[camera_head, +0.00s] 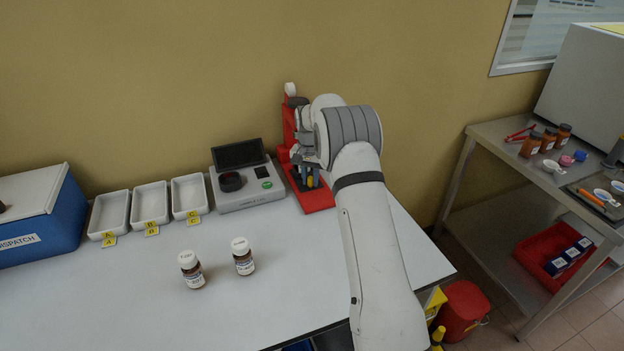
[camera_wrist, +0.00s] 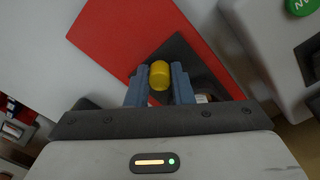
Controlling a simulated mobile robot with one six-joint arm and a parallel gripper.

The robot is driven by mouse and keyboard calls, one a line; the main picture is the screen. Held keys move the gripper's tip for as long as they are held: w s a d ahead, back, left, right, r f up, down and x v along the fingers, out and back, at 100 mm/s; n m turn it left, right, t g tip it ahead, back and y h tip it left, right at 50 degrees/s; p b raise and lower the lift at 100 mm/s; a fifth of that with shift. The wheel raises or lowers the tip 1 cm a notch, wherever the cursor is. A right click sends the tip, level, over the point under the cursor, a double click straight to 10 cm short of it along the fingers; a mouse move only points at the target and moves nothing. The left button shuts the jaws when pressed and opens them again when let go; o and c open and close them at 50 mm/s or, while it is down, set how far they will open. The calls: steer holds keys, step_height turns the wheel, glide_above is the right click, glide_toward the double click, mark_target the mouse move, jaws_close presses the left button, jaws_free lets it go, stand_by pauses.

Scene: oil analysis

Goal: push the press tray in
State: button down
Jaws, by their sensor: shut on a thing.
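The red press (camera_head: 288,124) stands at the back right of the white table, against the wall. Its flat red base (camera_head: 319,201) reaches toward the front; the base also shows in the wrist view (camera_wrist: 122,38). A dark tray (camera_wrist: 181,52) lies over the base, with a yellow knob (camera_wrist: 159,76) at its near end. My gripper (camera_head: 309,180) is shut on the yellow knob, with one blue finger on each side of it in the wrist view (camera_wrist: 159,88). The arm hides part of the press, and the gripper hides part of the tray.
A grey device with a dark screen (camera_head: 239,155) stands close left of the press. White trays (camera_head: 150,203) line the back left. Two labelled bottles (camera_head: 243,257) (camera_head: 191,270) stand mid-table. A blue box (camera_head: 40,225) is at far left. The front table area is clear.

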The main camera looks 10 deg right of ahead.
steer(key=c, duration=1.3)
jaws_free()
steer(key=shift+s, duration=0.15)
steer(key=shift+o, duration=0.2)
steer(key=shift+a+r+b, duration=0.1)
steer(key=shift+r+b, duration=0.45)
steer(key=shift+r, duration=3.35)
